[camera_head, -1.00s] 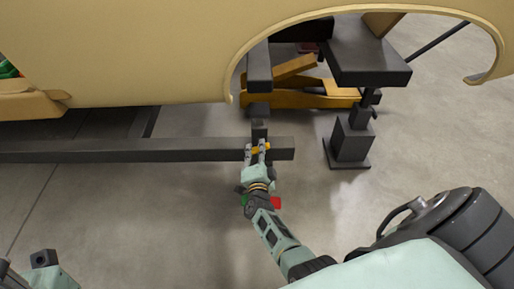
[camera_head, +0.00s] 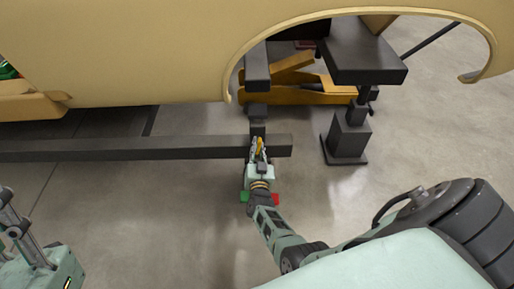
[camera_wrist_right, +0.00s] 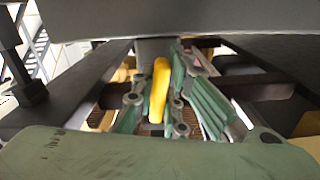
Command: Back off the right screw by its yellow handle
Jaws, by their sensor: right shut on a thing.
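The yellow handle (camera_head: 260,145) of the right screw is at the right end of a long dark beam (camera_head: 130,149), below the tan body shell. My right gripper (camera_head: 257,150) is shut on it, its fingers on both sides. In the right wrist view the yellow handle (camera_wrist_right: 159,90) stands nearly upright between the two green-and-grey fingers (camera_wrist_right: 155,95). The screw itself is mostly hidden behind the gripper and beam. Part of my left arm, with its gripper (camera_head: 17,228), shows at the lower left edge; its jaw state is unclear.
The tan shell (camera_head: 130,50) with its wheel arch hangs over the beam. A dark stand (camera_head: 347,138) is just to the right, and a yellow jack (camera_head: 310,93) lies behind. The grey floor in front of the beam is clear apart from my arms.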

